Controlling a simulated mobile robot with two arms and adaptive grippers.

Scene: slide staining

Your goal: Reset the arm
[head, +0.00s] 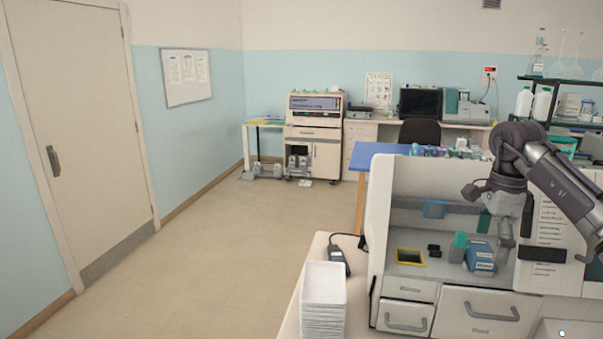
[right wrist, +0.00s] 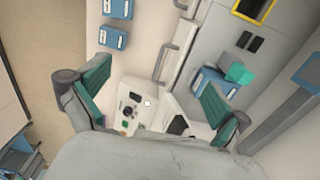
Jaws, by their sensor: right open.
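My right arm enters from the right in the head view and is bent over the white workstation (head: 378,215). My right gripper (head: 488,212) hangs in front of the workstation's back panel, above a blue labelled box (head: 481,259). In the right wrist view its two teal-padded fingers are spread wide, and the right gripper (right wrist: 155,75) is open with nothing between the pads. Beyond the fingers lies a white device with buttons (right wrist: 133,108). My left gripper is out of both views.
A teal block (head: 457,246) and a yellow-framed dark square (head: 410,257) sit on the workstation's surface. A stack of white trays (head: 323,300) and a black device (head: 338,257) are at its left. Open floor (head: 220,245) lies between the door and benches.

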